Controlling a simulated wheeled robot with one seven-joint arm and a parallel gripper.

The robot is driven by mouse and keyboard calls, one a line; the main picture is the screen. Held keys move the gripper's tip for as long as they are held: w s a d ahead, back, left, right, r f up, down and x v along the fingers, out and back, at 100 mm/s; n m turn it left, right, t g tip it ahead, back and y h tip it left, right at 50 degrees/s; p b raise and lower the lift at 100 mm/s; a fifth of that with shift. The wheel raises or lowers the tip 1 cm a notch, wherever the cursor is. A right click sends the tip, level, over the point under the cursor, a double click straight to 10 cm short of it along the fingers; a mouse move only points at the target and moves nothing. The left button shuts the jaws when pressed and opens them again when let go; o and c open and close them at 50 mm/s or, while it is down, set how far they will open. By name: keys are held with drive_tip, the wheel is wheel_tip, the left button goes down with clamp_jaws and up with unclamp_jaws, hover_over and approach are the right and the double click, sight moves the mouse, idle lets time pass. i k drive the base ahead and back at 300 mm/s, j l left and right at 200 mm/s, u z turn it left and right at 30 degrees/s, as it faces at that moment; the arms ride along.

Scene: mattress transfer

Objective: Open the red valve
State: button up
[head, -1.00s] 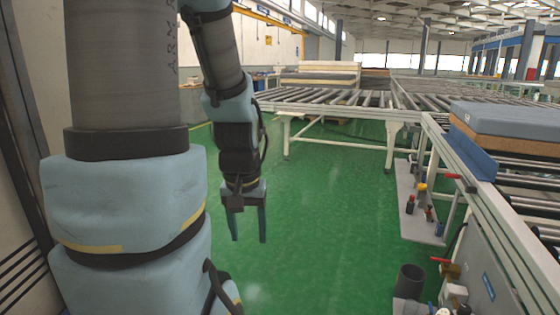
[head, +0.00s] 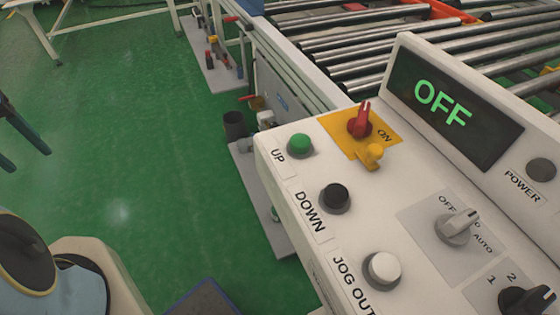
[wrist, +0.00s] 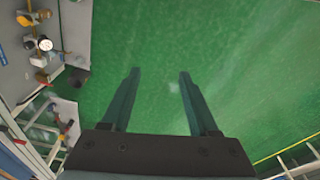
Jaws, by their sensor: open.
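A red valve handle (head: 249,98) sits on a brass fitting at the side panel of the roller conveyor, left of the control box in the head view. A second red lever (head: 232,19) shows farther back on the conveyor frame. I cannot tell which one the task means. In the wrist view, brass valve fittings with a red part (wrist: 24,20) are at the upper left, beside a round gauge (wrist: 45,44). My gripper (wrist: 160,73) is open and empty over the green floor, apart from the valves. Its fingers (head: 26,158) show at the left edge of the head view.
A white control box (head: 300,185) with buttons, a red-and-yellow switch and a display reading OFF fills the right of the head view. A dark cylinder (head: 234,125) stands beside the conveyor panel. The green floor (head: 120,130) to the left is clear.

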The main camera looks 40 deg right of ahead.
sight(253, 96)
drive_tip(key=z, duration=0.3)
drive_tip(key=i+z, duration=0.15)
drive_tip(key=i, duration=1)
drive_tip(key=i+j+z, duration=0.15)
drive_tip(key=i, duration=1.05)
